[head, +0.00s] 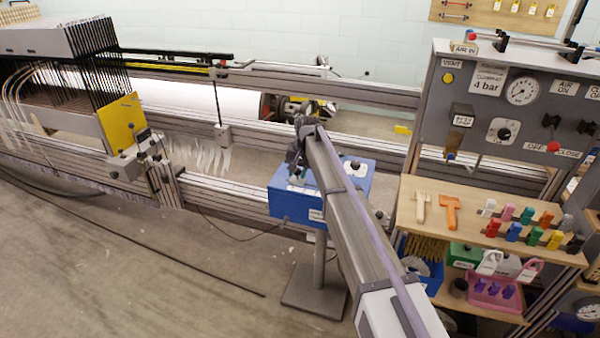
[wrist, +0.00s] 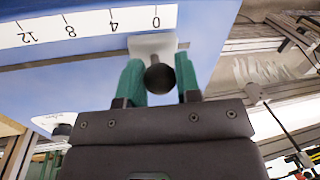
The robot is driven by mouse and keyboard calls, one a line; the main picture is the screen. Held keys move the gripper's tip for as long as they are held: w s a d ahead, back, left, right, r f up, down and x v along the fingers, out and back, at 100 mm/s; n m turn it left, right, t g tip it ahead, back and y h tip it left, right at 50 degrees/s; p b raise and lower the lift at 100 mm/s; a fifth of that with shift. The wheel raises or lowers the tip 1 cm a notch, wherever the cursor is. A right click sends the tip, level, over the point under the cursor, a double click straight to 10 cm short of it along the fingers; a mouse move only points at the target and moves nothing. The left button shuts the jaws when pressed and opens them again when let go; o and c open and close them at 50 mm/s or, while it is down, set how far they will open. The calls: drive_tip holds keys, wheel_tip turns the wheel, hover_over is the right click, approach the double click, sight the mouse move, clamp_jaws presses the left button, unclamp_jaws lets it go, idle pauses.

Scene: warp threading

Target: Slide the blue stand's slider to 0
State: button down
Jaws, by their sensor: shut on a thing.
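The blue stand (head: 287,204) is a blue box on a post, partly hidden behind my arm in the head view. In the wrist view its blue face (wrist: 60,85) carries a white scale (wrist: 90,25) that reads upside down, with marks 12, 8, 4 and 0. The slider (wrist: 150,44) is a pale block with a black ball knob (wrist: 160,78), and it sits at the 0 mark. My gripper (wrist: 158,70) has green fingers on both sides of the slider and is shut on it. In the head view my gripper is at the box, its fingers too small to make out.
A grey panel (head: 470,130) with gauges stands at the right, above a wooden shelf (head: 425,190) holding colored clips and tools. The loom's metal rails (head: 225,190) run behind the stand. The floor (head: 130,270) at front left is mostly clear.

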drive_tip(key=shift+w+a, duration=0.2)
drive_tip(key=shift+a, duration=0.2)
drive_tip(key=c, duration=0.8)
unclamp_jaws()
drive_tip(key=shift+a, duration=0.15)
drive_tip(key=shift+s, duration=0.1)
drive_tip(key=r+p, duration=0.3)
drive_tip(key=d+r+p, duration=0.1)
drive_tip(key=r+p, duration=0.3)
drive_tip(key=d+r+p, duration=0.1)
drive_tip(key=r+p, duration=0.2)
drive_tip(key=shift+d+r+p, duration=0.1)
drive_tip(key=shift+r+p, duration=0.2)
